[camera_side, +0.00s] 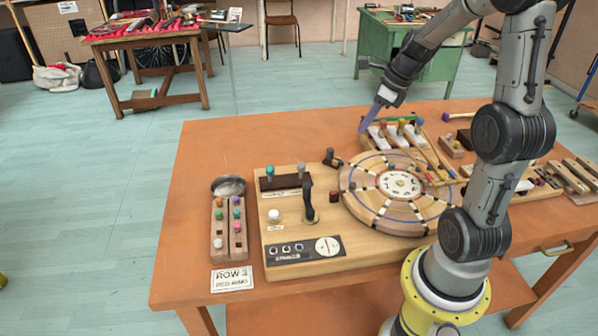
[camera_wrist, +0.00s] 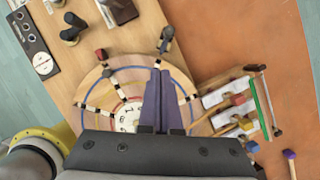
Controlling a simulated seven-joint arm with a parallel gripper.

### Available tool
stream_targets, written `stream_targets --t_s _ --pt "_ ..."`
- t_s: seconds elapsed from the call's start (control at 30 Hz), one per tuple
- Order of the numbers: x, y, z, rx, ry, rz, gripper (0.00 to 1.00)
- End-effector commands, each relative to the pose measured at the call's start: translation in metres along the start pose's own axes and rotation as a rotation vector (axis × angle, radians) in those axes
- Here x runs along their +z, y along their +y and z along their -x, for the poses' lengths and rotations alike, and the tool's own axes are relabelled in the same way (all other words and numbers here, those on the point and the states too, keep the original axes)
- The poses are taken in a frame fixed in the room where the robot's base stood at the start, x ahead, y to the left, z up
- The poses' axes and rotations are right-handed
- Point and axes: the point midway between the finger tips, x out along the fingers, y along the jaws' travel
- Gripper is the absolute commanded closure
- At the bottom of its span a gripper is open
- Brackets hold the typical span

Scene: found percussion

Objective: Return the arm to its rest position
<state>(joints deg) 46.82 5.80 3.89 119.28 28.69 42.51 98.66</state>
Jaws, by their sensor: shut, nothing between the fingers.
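My gripper (camera_side: 370,117) is raised above the back of the orange table, near the far edge of the round wooden disc. Its purple fingers are together and empty; they also show in the wrist view (camera_wrist: 158,100), pointing over the disc's rim. The round disc (camera_side: 375,210) has black-and-white pegs, a blue ring and a white centre dial. Part of it is hidden by my gripper in the wrist view. My arm reaches up from its yellow base at the table's right front and bends to the left at the top.
A wooden panel (camera_side: 277,238) with levers and a white knob lies left of the disc. Two peg racks (camera_side: 218,246) and a metal bowl (camera_side: 229,186) stand further left. The table's back left (camera_side: 225,145) is clear.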

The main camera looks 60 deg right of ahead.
Motion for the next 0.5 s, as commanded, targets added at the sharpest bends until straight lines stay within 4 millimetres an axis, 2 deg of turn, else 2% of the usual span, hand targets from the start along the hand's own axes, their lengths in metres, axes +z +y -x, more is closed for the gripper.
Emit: stream_targets --t_s 0.03,0.1,0.2,0.27,0.37,0.5 --pt "0.019 0.013 0.009 -0.013 -0.022 0.062 1.0" --pt "0.042 0.042 0.023 -0.026 -0.05 0.164 1.0" --pt "0.064 0.093 0.046 -0.043 -0.08 0.392 1.0" --pt "0.068 0.123 0.059 -0.053 -0.092 0.573 1.0" --pt "0.063 0.169 0.079 -0.077 -0.107 0.916 1.0" --pt "0.038 0.221 0.101 -0.125 -0.11 1.452 1.0"
